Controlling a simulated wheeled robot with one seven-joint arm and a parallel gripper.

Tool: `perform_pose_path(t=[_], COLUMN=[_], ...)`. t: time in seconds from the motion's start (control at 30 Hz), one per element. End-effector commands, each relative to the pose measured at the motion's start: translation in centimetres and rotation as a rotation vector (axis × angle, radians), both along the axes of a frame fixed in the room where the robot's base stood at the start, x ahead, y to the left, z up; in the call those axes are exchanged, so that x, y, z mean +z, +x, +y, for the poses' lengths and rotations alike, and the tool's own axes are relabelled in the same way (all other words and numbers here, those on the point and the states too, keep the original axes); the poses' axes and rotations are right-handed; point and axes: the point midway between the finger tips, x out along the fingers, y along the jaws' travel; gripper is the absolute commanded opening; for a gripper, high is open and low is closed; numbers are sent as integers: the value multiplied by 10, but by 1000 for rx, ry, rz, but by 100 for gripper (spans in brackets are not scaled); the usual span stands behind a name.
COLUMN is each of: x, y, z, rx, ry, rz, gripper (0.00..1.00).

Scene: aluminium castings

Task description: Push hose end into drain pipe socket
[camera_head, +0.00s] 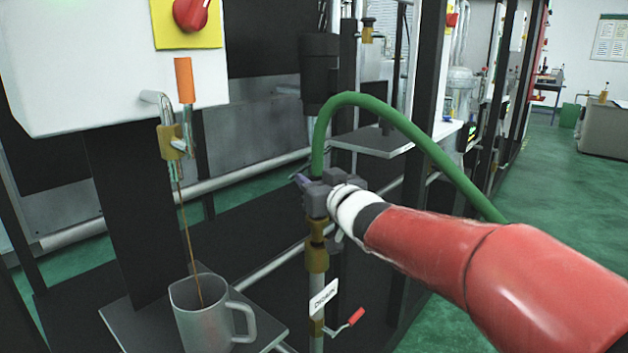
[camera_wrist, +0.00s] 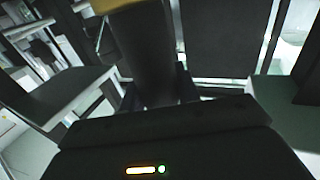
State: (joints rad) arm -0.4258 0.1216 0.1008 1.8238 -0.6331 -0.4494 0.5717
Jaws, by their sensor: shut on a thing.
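A green hose (camera_head: 385,115) arches up from my gripper (camera_head: 318,192) and curves down to the right behind my red arm. My gripper is shut on the hose near its end, right above the drain pipe (camera_head: 317,262). The pipe is upright, with brass fittings and a white tag reading DRAIN. The gripper hides the hose's lower tip, so I cannot tell whether it is inside the socket or just above it. In the wrist view, the dark gripper body (camera_wrist: 160,130) fills the lower part, and the held hose cannot be made out clearly.
A metal jug (camera_head: 205,315) stands on a plate at lower left, with a thin brown stream falling into it from a tap (camera_head: 172,142). A red-handled valve (camera_head: 350,320) sticks out low on the drain pipe. A grey shelf (camera_head: 375,142) and dark posts stand behind the gripper.

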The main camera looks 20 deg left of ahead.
Motion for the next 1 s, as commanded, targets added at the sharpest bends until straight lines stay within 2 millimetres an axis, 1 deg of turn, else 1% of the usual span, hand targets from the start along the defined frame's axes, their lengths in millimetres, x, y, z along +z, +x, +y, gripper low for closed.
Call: perform_pose_path(t=[1.0], x=[-19], y=[0], z=[0], rx=[0], ry=[2], rz=[-2], gripper=[0])
